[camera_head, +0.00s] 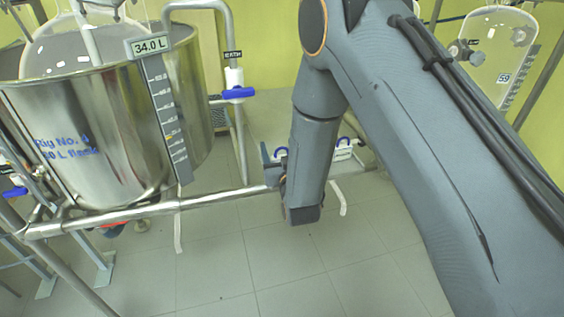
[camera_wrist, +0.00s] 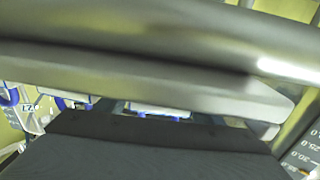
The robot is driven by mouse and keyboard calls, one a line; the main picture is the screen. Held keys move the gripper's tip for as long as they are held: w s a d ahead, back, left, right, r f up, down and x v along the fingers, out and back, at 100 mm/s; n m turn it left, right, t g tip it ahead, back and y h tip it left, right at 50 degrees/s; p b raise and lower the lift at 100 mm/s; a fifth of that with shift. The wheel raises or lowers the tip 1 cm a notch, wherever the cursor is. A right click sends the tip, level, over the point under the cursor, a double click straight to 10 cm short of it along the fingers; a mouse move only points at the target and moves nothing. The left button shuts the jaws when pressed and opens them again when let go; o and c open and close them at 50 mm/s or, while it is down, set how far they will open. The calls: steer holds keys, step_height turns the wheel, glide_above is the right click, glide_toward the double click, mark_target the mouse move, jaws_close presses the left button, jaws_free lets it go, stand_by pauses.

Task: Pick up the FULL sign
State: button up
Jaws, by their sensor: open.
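No sign that reads FULL can be made out in either view. Small white pieces with blue parts hang in the wrist view, one at the left (camera_wrist: 30,110) with unclear lettering and one near the middle (camera_wrist: 158,111). In the head view a white piece with a blue hook (camera_head: 343,152) shows just right of my forearm. My gripper (camera_head: 270,166) is mostly hidden behind my arm, beside the horizontal steel rail. Its jaws are open and nothing shows between them. A dark grey part of mine fills the bottom of the wrist view.
A steel vessel (camera_head: 95,135) with a 34.0 L display (camera_head: 148,46) stands at left. A steel rail (camera_head: 150,205) runs beneath it towards my gripper. A blue-handled valve (camera_head: 238,93) is on the pipework. A blurred metal bar (camera_wrist: 120,65) crosses the wrist view closely. Tiled floor (camera_head: 300,270) lies below.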

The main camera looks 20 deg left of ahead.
steer(key=c, duration=0.8)
